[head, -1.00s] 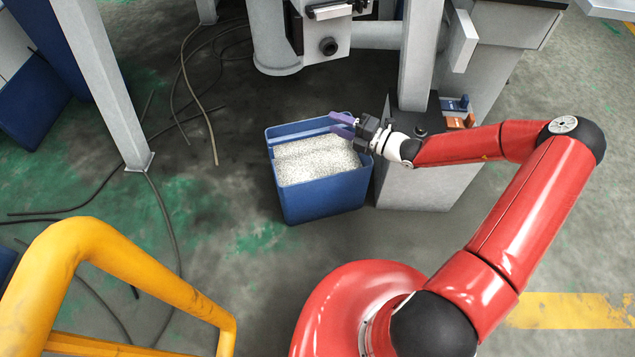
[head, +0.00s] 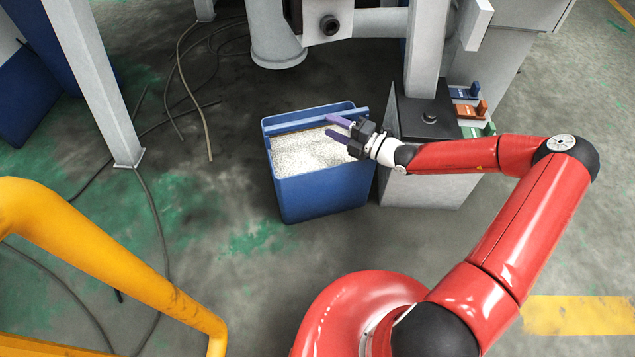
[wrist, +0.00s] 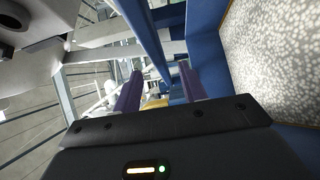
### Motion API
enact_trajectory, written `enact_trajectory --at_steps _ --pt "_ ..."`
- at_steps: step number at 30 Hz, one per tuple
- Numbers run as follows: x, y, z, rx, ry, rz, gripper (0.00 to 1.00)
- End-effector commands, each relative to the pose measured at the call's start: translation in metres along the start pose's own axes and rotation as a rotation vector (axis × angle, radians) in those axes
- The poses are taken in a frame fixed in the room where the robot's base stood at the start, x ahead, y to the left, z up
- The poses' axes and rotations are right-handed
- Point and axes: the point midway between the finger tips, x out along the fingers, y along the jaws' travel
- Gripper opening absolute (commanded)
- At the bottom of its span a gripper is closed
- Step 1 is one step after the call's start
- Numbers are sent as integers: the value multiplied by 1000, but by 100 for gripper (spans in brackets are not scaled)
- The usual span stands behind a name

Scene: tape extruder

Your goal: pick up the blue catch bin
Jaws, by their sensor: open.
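The blue catch bin (head: 322,196) stands upright on the floor in the head view, filled with pale granules (head: 302,155). Its blue wall (wrist: 207,35) and the granules show at the right of the wrist view. My gripper (head: 336,127) reaches in from the right, over the bin's right rear part, with its purple fingers pointing left. The fingers (wrist: 161,85) are apart in the wrist view, with a blue bar or rim beyond them, between their tips. I cannot tell whether the fingers straddle the rim or touch it.
A grey pedestal (head: 425,185) with a dark top stands close to the bin's right side, under my arm. Blue, orange and green parts (head: 470,110) sit behind it. A yellow rail (head: 110,265) is at left front. Cables lie on the floor at left.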

Motion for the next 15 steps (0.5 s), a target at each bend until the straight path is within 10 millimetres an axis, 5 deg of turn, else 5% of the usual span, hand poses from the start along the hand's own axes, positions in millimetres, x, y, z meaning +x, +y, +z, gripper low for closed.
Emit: enact_trajectory --at_steps 9,15 --pt "50 -4 -1 -2 3 1 42" --pt "57 0 0 0 0 -1 42"
